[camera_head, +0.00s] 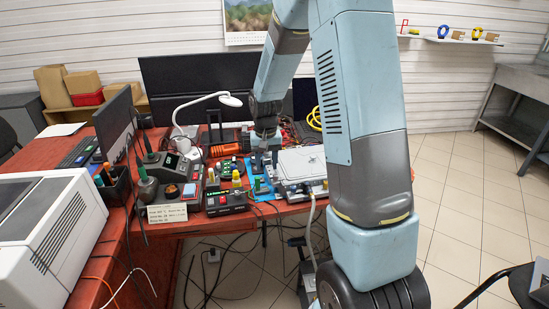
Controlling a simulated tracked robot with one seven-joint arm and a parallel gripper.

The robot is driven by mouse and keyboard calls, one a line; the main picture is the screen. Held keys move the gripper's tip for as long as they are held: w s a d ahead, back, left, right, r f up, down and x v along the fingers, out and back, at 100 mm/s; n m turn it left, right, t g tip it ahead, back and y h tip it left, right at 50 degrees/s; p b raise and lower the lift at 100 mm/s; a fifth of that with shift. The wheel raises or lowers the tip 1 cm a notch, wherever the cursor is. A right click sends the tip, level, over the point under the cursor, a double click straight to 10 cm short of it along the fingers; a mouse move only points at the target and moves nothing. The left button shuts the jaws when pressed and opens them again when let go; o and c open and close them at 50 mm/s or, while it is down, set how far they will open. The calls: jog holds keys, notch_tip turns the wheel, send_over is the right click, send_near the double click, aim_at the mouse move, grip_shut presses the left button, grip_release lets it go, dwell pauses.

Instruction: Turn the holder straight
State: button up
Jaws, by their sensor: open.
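My gripper (265,163) hangs at the end of my arm, pointing down over the red work table (165,229). It is small in the view, and its fingers are apart above a blue mat (272,196). A small green and dark piece (261,186) sits on the mat, just below and left of the fingers. I cannot tell for sure which piece is the holder, or how it is turned. I see no contact between the fingers and any piece. My arm covers the table's right end.
A pale box-shaped unit (302,163) stands right beside my gripper. Control boxes with coloured knobs, such as a dark one with a red button (226,202), crowd the left. A white lamp (230,100) rises behind.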

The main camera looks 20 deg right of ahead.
jog(key=shift+s+d+r, duration=0.45)
jog(key=shift+s+r, duration=0.35)
jog(key=shift+r, duration=0.1)
jog(key=shift+s+d+r, duration=0.4)
jog(key=shift+s+r, duration=0.4)
jog(key=shift+r, duration=0.05)
jog(key=shift+r, duration=0.1)
